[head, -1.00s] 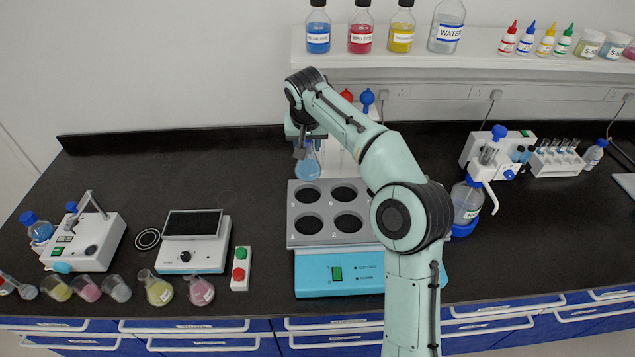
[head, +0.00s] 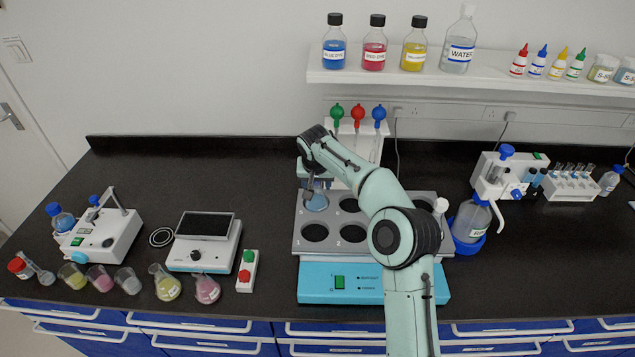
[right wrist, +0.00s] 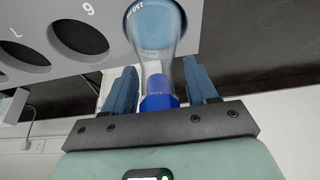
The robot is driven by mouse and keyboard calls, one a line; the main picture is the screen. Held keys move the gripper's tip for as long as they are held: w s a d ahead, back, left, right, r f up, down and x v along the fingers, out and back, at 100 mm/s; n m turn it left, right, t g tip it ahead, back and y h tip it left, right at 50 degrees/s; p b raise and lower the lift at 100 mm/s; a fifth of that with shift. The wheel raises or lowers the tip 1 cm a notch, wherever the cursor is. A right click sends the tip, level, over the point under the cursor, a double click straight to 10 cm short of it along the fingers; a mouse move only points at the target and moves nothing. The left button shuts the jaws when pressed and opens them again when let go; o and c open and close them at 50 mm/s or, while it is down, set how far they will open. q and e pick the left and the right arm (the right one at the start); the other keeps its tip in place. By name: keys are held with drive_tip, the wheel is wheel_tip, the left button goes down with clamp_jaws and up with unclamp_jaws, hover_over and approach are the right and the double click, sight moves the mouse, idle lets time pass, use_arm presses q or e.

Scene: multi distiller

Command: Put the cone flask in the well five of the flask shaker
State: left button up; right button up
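The cone flask (head: 317,203) with blue liquid stands at the back-left well of the flask shaker (head: 322,272). In the right wrist view the flask (right wrist: 157,38) shows its rounded blue body at the shaker plate, with a blue part (right wrist: 158,103) at its neck end. My right gripper (head: 312,188) is at the flask's neck. In the right wrist view, its two fingers (right wrist: 160,92) stand on either side of the neck with a gap visible on both sides. Neighbouring wells look empty. My left gripper is out of view.
A rack with green, red and blue-topped pipettes (head: 357,125) stands right behind the shaker. A blue-based bottle (head: 470,222) is at its right. A bottle shelf (head: 480,85) is above.

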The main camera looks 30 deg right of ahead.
drive_tip(key=shift+w, duration=0.1)
drive_tip(key=shift+s+r, duration=0.2)
drive_tip(key=v, duration=1.2)
drive_tip(key=shift+f, duration=0.1)
